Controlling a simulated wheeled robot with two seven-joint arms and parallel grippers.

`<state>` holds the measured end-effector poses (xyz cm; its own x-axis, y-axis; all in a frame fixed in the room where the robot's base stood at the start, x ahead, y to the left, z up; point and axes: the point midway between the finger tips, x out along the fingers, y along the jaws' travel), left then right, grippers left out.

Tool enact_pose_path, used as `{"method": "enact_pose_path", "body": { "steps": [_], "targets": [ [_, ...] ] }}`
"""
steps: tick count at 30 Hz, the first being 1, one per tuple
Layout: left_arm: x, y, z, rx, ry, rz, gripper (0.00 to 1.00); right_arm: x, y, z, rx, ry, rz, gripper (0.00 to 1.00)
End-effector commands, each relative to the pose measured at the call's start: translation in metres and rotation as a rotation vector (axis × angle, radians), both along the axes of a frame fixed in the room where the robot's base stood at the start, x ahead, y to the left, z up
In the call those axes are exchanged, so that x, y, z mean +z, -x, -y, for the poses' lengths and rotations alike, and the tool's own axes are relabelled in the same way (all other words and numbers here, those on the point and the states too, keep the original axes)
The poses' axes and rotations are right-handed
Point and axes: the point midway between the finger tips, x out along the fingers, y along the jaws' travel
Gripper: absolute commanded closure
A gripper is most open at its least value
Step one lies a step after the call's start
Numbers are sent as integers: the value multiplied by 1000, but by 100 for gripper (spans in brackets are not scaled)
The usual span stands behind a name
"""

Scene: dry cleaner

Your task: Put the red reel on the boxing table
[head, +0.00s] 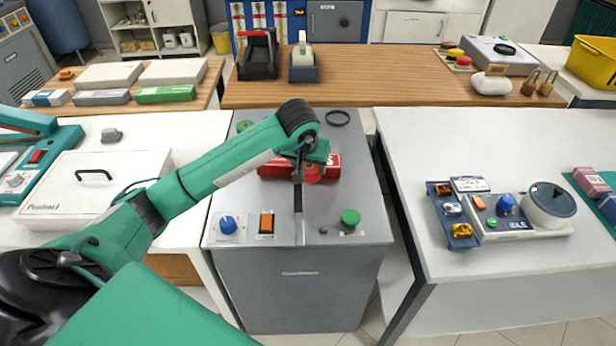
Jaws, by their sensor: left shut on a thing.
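The red reel (312,174) is a rounded red piece at my left gripper (298,176), over the grey metal cabinet (340,205). My left gripper is shut on it; the wrist and fingers hide much of it. A red piece with white lettering (328,160) shows right behind, and I cannot tell whether it touches the reel. I cannot tell for sure which surface is the boxing table; the wooden table (215,90) at the back left carries flat pale boxes and small cartons. My right gripper is not in view.
The cabinet top has a blue knob (228,225), an orange switch (266,221), a green button (350,217) and a black ring (337,118). A white lidded case (90,195) stands left. A control unit (505,212) stands right. The wooden counter (385,75) behind has bare room.

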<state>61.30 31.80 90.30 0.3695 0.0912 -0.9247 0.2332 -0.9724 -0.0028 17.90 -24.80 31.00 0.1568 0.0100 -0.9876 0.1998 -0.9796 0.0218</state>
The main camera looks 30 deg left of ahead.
Motion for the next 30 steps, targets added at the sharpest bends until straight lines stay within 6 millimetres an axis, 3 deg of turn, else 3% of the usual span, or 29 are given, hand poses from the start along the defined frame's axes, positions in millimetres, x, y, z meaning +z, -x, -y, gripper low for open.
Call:
{"method": "enact_pose_path", "body": {
  "steps": [8, 15, 29, 30],
  "targets": [
    [-21, 0, 0, 2, 1, 0, 67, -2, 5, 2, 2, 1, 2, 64],
    [-52, 0, 0, 1, 2, -1, 67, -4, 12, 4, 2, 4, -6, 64],
    [-56, -1, 0, 0, 0, 2, 67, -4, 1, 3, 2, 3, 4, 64],
    [-56, 0, 0, 0, 0, 2, 40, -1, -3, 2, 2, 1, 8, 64]
  ]
}}
